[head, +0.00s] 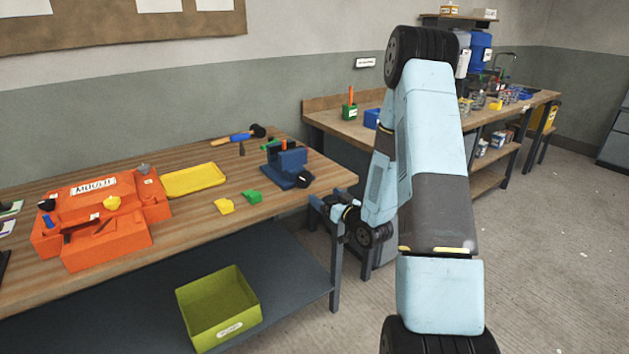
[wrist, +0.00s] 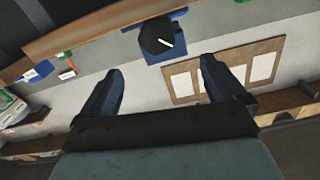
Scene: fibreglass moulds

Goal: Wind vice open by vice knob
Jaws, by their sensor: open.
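The blue vice (head: 292,161) stands near the right front end of the wooden workbench (head: 215,215). In the wrist view the knob (wrist: 156,34) is a dark round shape with a white mark, in front of the blue vice body (wrist: 151,58).
A yellow tray (head: 194,180), a hammer (head: 240,136) and orange moulds (head: 105,220) are further left. A green bin (head: 218,308) sits below. Right of my arm the floor is clear.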

